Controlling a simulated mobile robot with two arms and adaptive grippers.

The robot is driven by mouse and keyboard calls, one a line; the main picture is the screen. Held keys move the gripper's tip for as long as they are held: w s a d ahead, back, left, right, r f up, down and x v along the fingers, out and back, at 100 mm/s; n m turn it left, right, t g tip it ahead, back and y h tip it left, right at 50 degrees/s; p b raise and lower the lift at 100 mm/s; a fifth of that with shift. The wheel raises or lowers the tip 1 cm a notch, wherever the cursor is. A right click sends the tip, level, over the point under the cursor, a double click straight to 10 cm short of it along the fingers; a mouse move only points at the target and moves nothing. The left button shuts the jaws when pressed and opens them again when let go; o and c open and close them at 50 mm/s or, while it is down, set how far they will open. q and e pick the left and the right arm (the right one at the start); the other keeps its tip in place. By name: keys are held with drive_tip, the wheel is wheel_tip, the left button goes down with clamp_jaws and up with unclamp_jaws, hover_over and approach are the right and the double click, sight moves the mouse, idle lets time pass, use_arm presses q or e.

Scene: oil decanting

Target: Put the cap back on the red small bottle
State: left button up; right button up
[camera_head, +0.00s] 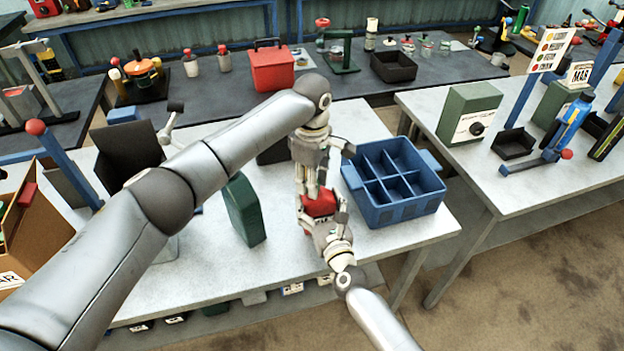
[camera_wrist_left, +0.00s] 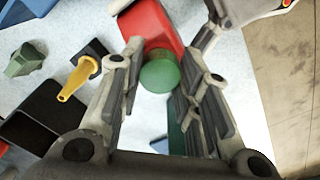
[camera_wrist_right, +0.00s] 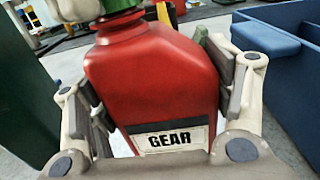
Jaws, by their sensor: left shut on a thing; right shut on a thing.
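The red small bottle (camera_head: 320,205) is near the front of the middle table. It has a "GEAR" label, and its body fills the right wrist view (camera_wrist_right: 150,80). My right gripper (camera_head: 325,222) is shut on the bottle's body from the front, one finger on each side. The green cap (camera_wrist_left: 160,73) is at the bottle's top, between the fingers of my left gripper (camera_wrist_left: 158,85), which is shut on it from above. A bit of green also shows above the bottle in the right wrist view (camera_wrist_right: 118,6). Whether the cap is seated on the neck is hidden.
A blue divided crate (camera_head: 395,205) stands just right of the bottle. A dark green container (camera_head: 244,208) stands to the left. A yellow funnel (camera_wrist_left: 80,76) shows in the left wrist view. A cardboard box (camera_head: 25,235) is at the far left. The table's front edge is close.

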use_arm(q)
drive_tip(key=m, duration=0.3)
drive_tip(key=shift+m, duration=0.3)
drive_tip(key=m, duration=0.4)
drive_tip(key=shift+m, duration=0.4)
drive_tip(key=m, duration=0.4)
drive_tip(key=shift+m, duration=0.3)
drive_tip(key=m, duration=1.7)
drive_tip(key=shift+m, duration=0.4)
drive_tip(key=o, duration=1.2)
